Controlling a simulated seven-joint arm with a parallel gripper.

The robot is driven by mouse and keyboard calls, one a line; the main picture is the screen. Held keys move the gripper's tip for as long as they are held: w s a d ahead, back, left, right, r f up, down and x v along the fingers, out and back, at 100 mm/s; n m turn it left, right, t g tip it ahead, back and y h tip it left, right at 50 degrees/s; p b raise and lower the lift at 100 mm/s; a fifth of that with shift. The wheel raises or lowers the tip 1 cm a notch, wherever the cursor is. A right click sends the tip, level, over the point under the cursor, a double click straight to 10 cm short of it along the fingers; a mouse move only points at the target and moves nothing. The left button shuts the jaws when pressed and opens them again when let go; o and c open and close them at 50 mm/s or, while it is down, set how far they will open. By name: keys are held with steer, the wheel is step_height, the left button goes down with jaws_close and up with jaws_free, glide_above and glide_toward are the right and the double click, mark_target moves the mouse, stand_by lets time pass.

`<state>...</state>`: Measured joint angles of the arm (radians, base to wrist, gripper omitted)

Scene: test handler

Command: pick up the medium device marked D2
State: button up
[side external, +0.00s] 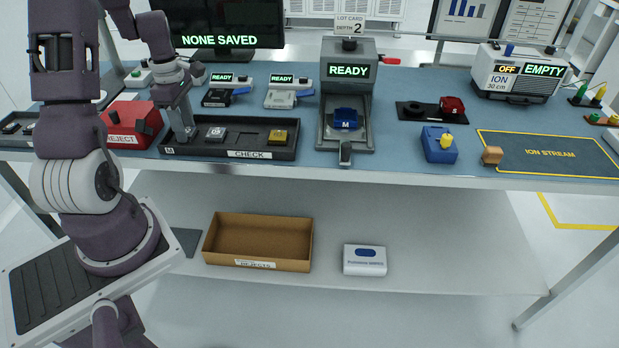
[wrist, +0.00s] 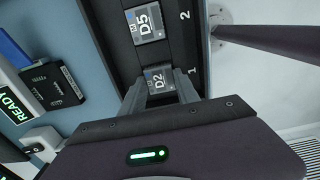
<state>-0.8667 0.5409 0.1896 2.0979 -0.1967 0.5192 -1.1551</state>
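The medium device marked D2 (wrist: 157,80) is a small grey block in the slot numbered 1 of the black CHECK tray (side external: 248,155). My gripper (wrist: 160,86) reaches down over it, with one finger on each side of the device. Whether the fingers touch its sides or only stand beside it, I cannot tell. In the side view my gripper (side external: 181,138) is at the tray's left end and hides D2. A similar grey device marked D5 (wrist: 146,22) sits in slot 2; it also shows in the side view (side external: 216,133).
A gold device (side external: 279,136) sits at the tray's right. A red REJECT box (side external: 132,125) stands close left of my gripper. Behind the tray are two small READY units (side external: 228,90). A grey READY machine (side external: 347,90) holding a blue part stands to the right.

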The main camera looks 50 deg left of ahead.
steer(key=shift+r, duration=2.55)
